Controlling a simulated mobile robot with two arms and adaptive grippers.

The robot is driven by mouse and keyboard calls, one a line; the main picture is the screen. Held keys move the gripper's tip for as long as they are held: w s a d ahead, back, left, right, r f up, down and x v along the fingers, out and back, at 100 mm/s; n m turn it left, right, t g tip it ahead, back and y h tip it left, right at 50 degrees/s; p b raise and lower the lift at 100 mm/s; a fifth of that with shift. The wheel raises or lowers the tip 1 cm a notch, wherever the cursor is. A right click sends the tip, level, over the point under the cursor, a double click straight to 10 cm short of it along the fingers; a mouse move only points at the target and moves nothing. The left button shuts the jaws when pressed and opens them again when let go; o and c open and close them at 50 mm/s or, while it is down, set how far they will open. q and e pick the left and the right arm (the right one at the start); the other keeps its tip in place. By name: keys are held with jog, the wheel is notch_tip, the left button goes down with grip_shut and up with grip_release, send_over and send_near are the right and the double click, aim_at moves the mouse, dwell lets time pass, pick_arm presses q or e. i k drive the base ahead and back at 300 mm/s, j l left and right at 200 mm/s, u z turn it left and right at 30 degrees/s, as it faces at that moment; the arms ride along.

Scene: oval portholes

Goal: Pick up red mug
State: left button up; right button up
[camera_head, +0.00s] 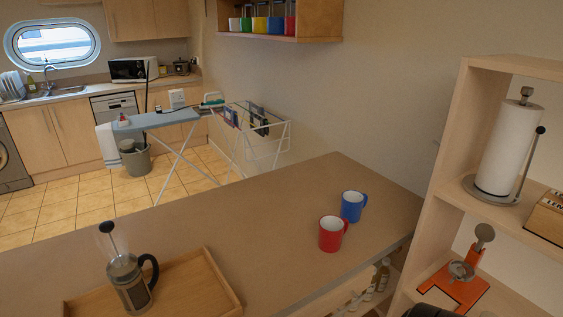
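The red mug (331,238) stands upright on the brown countertop (240,227), near its right side. Its white inside shows and looks empty, and its handle points to the right and back. A blue mug (352,208) stands upright just behind it and slightly to the right, with its handle also to the right. Neither of my grippers shows in the head view.
A French press (130,285) stands on a wooden tray (219,288) at the front left of the counter. A wooden shelf unit (449,158) with a paper towel roll (504,150) rises at the right. The counter between tray and mugs is clear.

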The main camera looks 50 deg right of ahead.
aim_at(332, 228)
jog(key=z, duration=1.9)
